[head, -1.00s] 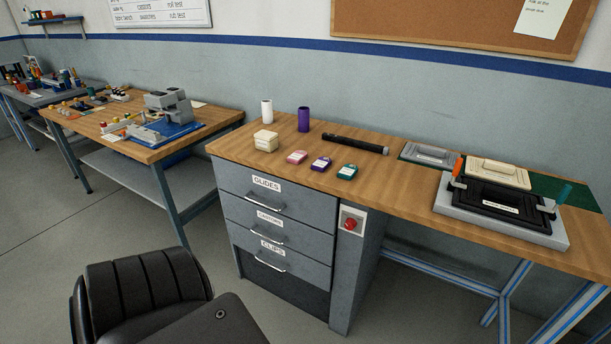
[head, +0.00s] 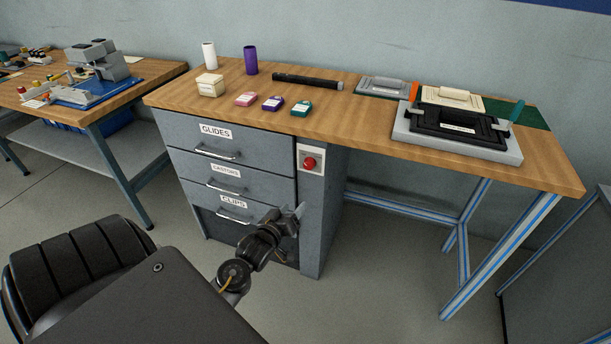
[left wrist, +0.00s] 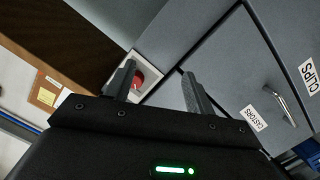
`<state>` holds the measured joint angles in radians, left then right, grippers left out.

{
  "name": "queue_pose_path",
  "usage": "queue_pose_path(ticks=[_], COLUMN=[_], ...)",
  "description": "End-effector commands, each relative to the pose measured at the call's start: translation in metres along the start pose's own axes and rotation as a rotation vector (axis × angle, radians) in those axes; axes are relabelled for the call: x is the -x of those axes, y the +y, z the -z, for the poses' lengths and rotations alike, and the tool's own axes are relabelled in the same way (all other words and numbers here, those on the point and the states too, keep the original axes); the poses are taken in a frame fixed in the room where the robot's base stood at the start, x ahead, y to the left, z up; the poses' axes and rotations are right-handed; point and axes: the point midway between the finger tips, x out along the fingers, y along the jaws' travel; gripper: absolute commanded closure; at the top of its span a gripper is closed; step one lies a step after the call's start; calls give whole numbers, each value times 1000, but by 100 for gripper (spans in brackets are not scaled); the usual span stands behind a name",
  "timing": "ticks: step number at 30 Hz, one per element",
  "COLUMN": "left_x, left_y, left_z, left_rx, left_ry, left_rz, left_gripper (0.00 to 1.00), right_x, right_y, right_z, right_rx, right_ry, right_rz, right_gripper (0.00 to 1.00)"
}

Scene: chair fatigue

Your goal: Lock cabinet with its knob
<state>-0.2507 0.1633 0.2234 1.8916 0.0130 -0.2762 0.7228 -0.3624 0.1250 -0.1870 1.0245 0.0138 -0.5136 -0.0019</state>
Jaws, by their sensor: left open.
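The grey cabinet (head: 185,131) stands under the wooden bench top, with drawers labelled GLIDES, CASTORS and CLIPS, all of which look shut. Its red round knob (head: 309,163) sits on a white plate to the right of the top drawer. In the left wrist view the knob (left wrist: 137,79) shows between my fingers, partly behind the left-hand one. My left gripper (head: 297,212) is open and empty, below the knob in the head view and in front of the cabinet's lower right part. My right gripper is in neither view.
The bench top (head: 360,125) holds small coloured boxes, two cylinders, a black bar and a press-like fixture (head: 455,130). Free floor lies right of the cabinet.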

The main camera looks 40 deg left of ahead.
Motion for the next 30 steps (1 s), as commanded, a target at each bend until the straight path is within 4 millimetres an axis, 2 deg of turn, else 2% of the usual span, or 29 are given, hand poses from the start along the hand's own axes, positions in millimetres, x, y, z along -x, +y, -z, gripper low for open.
queue_pose_path(ticks=[1,3,6,10,14,24,30], left_x=[2,6,10,11,3,-56,-84], left_y=[9,18,26,28,29,33,35], left_z=[22,47,65,71,72,80,84], left_rx=[25,53,74,80,79,78,78], left_ry=[53,103,139,149,148,148,147], left_rz=[-25,-48,-68,-73,-74,-73,-73], left_gripper=[46,46,46,46,46,46,46], right_x=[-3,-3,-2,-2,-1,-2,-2], right_y=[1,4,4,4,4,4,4], right_z=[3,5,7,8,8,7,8], right_rx=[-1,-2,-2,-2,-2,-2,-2], right_ry=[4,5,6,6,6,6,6], right_rz=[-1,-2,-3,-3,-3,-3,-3], right_gripper=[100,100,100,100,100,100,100])
